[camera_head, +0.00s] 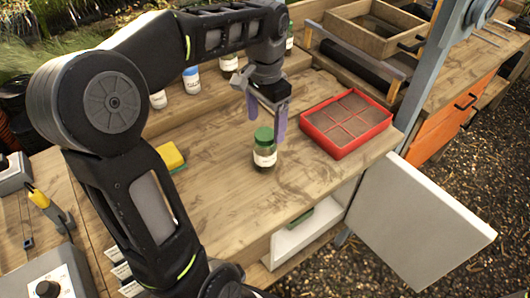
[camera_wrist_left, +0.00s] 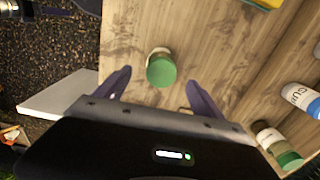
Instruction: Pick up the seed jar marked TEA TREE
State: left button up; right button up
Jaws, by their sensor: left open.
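A glass jar with a green lid and a pale label (camera_head: 264,150) stands upright on the wooden bench; its label is too small to read. In the left wrist view the green-lidded jar (camera_wrist_left: 160,70) is seen from above, between and just beyond the fingertips. My left gripper (camera_head: 266,127) is open and empty, its purple fingers pointing down above and slightly behind the jar. The fingers (camera_wrist_left: 158,79) stand apart on either side of the lid in the wrist view; whether they touch it I cannot tell. My right gripper is not seen.
A red divided tray (camera_head: 345,152) lies right of the jar. A blue-lidded bottle (camera_head: 191,82) and other jars stand behind, partly hidden by my arm. A yellow sponge (camera_head: 170,156) lies to the left. A white door panel (camera_head: 415,222) hangs open at the front right.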

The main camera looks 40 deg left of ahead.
aim_at(265, 134)
pick_arm(q)
jog(key=shift+f, duration=1.35)
jog(key=shift+a+f+p, duration=0.15)
jog(key=shift+f+p, duration=0.4)
jog(key=shift+f, duration=2.05)
grip_shut()
jog(key=shift+r, duration=0.15)
notch_tip(265, 134, up, 10)
jog(key=shift+f+b, duration=0.1)
jog(key=shift+b, duration=0.25)
